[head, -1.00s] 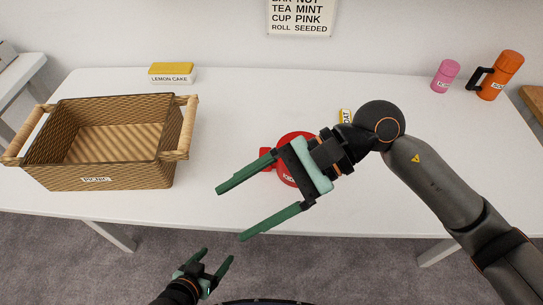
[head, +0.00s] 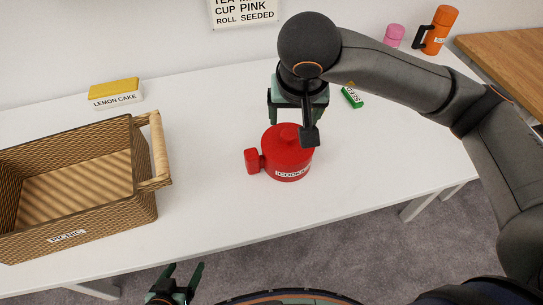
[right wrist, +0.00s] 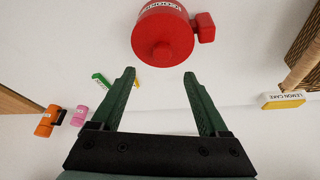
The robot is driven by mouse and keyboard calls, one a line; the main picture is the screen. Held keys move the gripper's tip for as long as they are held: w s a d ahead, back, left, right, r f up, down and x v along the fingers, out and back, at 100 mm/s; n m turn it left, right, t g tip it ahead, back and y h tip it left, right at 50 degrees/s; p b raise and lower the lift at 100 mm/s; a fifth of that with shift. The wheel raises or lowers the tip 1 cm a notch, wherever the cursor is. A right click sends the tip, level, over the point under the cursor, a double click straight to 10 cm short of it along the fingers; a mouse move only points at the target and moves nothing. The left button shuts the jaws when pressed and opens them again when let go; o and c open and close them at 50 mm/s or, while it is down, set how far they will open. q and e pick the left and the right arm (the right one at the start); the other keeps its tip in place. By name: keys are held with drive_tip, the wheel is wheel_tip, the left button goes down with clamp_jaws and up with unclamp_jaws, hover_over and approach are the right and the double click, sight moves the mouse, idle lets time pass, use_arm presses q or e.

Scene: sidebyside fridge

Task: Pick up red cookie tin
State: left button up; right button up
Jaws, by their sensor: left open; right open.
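The red cookie tin (head: 288,160) stands upright on the white table, with a round knob on its lid and a red handle on its left side. My right gripper (head: 297,112) is open and empty, above and just behind the tin. In the right wrist view the tin (right wrist: 163,35) lies beyond the fingertips of that gripper (right wrist: 159,75), with its knob roughly in line with the gap. The tin is not between the fingers. My left gripper (head: 184,272) is open and empty, low in front of the table.
A wicker picnic basket (head: 145,200) stands on the left, with a lemon cake box (head: 116,93) behind it. A green seed packet (head: 352,97) lies right of my right gripper. A pink container (head: 394,35) and orange flask (head: 436,30) stand at the back right.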

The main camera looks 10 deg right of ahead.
sight(289, 134)
drive_tip(key=x, duration=1)
drive_tip(key=shift+a+p, duration=0.25)
drive_tip(key=shift+p, duration=0.05)
clamp_jaws()
idle(1.0)
